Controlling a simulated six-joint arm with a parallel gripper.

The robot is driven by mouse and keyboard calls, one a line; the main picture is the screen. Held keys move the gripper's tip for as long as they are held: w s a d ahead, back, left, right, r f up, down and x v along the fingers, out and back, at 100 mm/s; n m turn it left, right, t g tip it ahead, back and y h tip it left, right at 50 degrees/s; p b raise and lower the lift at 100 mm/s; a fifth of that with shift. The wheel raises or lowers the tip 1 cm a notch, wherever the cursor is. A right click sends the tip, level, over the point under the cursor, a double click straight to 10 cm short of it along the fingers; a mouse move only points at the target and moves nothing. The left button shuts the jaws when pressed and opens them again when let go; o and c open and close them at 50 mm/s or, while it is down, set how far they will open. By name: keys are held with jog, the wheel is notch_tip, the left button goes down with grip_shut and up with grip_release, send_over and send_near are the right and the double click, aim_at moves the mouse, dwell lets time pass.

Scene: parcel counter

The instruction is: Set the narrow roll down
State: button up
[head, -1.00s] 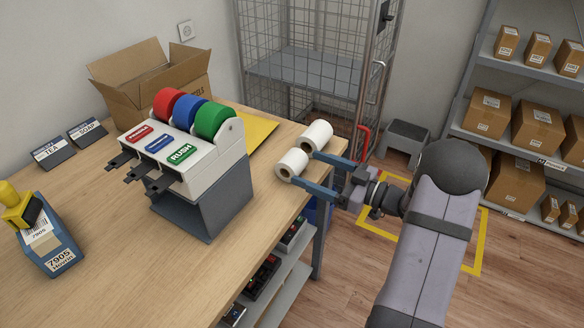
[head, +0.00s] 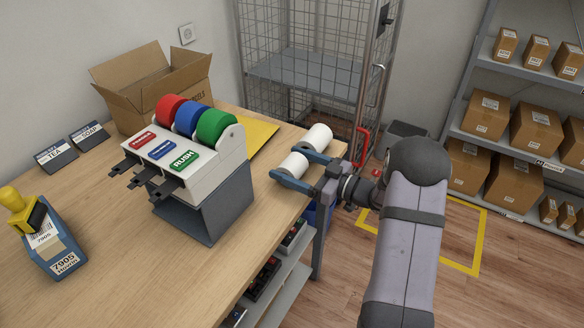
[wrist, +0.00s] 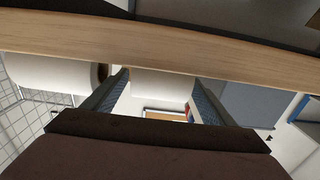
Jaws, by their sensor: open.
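The narrow roll (head: 293,163), a short white cylinder, lies on its side on the wooden counter (head: 110,245) near its right edge. A longer white roll (head: 318,137) lies just behind it. My gripper (head: 291,165) is open, with one blue finger on the near side of the narrow roll and the other on its far side, by the longer roll. In the wrist view the narrow roll (wrist: 163,84) shows between the two spread fingers, against the wood. The longer roll (wrist: 50,73) is outside the left finger there. Whether a finger touches either roll I cannot tell.
A label dispenser (head: 185,165) with red, blue and green rolls stands left of the gripper. An open carton (head: 150,95) and a yellow sheet (head: 258,135) are behind it. A wire cage (head: 300,60) stands beyond the counter.

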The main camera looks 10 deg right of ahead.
aim_at(291, 161)
jog(key=c, duration=1.3)
jog(key=shift+r, duration=0.2)
jog(key=shift+c, duration=0.2)
notch_tip(291, 161, up, 10)
jog(key=shift+f, duration=0.2)
jog(key=shift+s+a+r, duration=0.1)
